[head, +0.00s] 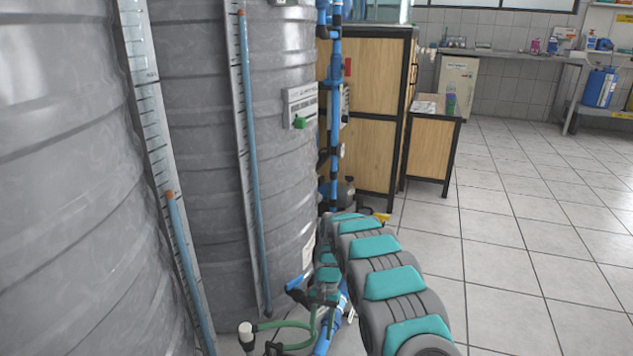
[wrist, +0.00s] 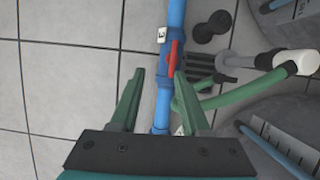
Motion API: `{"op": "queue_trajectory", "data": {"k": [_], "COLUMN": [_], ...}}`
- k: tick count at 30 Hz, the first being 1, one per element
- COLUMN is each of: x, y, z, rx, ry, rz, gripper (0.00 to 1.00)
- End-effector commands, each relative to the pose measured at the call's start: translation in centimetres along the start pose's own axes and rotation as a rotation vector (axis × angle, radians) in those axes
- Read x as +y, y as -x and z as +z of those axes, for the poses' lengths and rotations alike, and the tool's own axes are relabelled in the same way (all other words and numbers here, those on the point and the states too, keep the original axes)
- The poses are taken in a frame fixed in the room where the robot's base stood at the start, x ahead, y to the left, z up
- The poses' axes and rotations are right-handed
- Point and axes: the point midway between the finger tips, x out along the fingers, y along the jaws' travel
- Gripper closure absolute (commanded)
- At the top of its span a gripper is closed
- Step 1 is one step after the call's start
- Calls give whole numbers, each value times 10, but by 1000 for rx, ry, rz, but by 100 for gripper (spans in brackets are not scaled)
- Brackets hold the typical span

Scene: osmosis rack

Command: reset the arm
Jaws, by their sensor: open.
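My arm (head: 392,284), grey with teal covers, reaches forward and low beside the blue pipes in the head view. Its far end is hard to make out there. In the wrist view my gripper (wrist: 159,76) is open, with two green fingers spread apart and nothing held. A blue pipe (wrist: 161,115) runs below or between the fingers. A red valve handle (wrist: 172,57) on it lies near the right fingertip; I cannot tell whether they touch. A small white tag (wrist: 161,35) is on the pipe just beyond.
Large grey tanks (head: 199,150) with level gauges fill the left. A green hose (wrist: 215,99) runs close by the right finger. A wooden cabinet (head: 369,75) and a small wooden stand (head: 430,151) are behind. Tiled floor (head: 530,250) is clear on the right.

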Motion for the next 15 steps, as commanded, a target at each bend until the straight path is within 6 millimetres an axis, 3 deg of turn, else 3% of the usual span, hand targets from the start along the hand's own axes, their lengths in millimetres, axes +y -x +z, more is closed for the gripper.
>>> {"op": "queue_trajectory", "data": {"k": [1,6,15], "x": [8,34,83], "y": [20,65,130], "z": [8,37,100], "rx": [13,42,80], "ry": [3,18,47], "rz": [1,14,30], "gripper": [54,54,54]}}
